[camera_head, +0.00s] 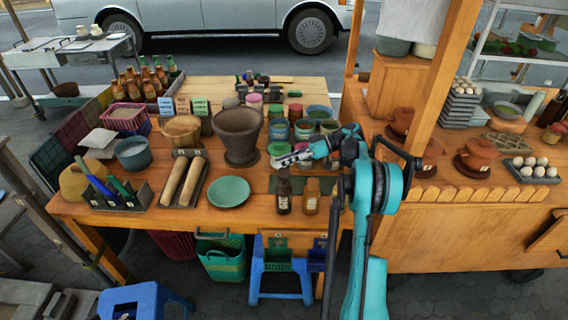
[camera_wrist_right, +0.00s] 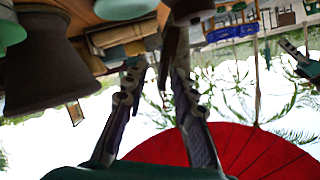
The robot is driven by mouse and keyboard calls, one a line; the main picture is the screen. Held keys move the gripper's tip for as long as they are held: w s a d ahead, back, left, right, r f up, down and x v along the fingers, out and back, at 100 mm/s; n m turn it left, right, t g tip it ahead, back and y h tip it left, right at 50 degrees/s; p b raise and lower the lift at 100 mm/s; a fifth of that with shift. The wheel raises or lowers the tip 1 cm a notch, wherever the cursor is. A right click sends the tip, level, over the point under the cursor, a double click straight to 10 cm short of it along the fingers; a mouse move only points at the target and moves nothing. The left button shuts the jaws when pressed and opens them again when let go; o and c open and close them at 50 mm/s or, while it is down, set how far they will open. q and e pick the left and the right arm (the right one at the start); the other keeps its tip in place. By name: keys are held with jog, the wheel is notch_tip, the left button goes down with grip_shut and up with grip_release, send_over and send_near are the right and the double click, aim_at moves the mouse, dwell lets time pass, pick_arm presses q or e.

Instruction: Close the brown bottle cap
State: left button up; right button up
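A dark brown bottle (camera_head: 283,194) stands upright near the table's front edge. My right gripper (camera_head: 278,160) reaches in from the right at the height of its top. In the tilted right wrist view, my right gripper (camera_wrist_right: 156,75) has its two fingers apart. A dark brown shape (camera_wrist_right: 190,10), likely the bottle, shows at the top beside the right finger. Contact cannot be told. The cap and its state cannot be made out. My left gripper does not show in the head view.
An amber bottle (camera_head: 311,196) stands just right of the dark one. A large mortar (camera_head: 238,134), a green plate (camera_head: 229,192) and a tray with two rolling-pin-like rods (camera_head: 184,181) lie to the left. Several jars stand behind. A wooden post (camera_head: 442,78) rises at the right.

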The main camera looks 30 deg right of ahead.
grip_shut()
dwell(0.3)
